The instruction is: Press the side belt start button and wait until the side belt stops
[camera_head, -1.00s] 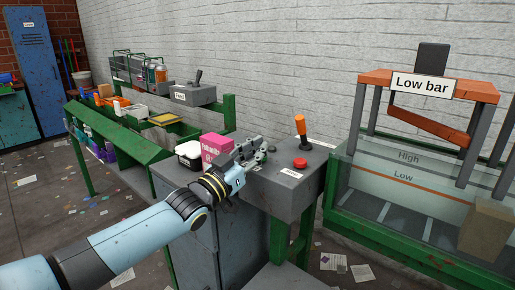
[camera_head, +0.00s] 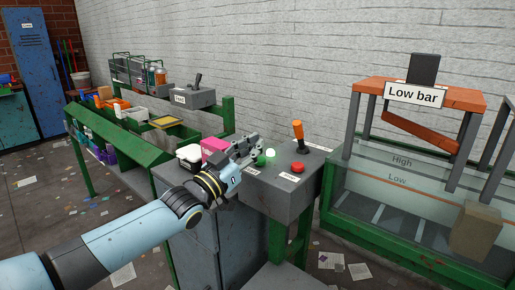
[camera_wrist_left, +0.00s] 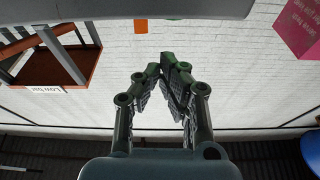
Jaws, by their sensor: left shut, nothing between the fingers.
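The grey control box (camera_head: 285,200) carries a red button (camera_head: 297,168), an orange-handled lever (camera_head: 298,131) and a bright green lit spot (camera_head: 270,153). A darker green round part (camera_head: 261,160), perhaps the start button, shows beside my left fingertips. My left gripper (camera_head: 256,150) is shut and empty at the left end of the box top; whether it touches a button I cannot tell. Its fingers also show in the left wrist view (camera_wrist_left: 172,80). Behind a glass side marked High and Low, a brown box (camera_head: 475,232) is at the right. My right gripper is not in view.
The Low bar gate (camera_head: 465,98) stands over the glass-sided unit. A pink box (camera_head: 213,146) and a white-and-black container (camera_head: 190,156) stand left of my gripper. A green-framed shelf with bins (camera_head: 125,145) lies farther left. Papers litter the floor.

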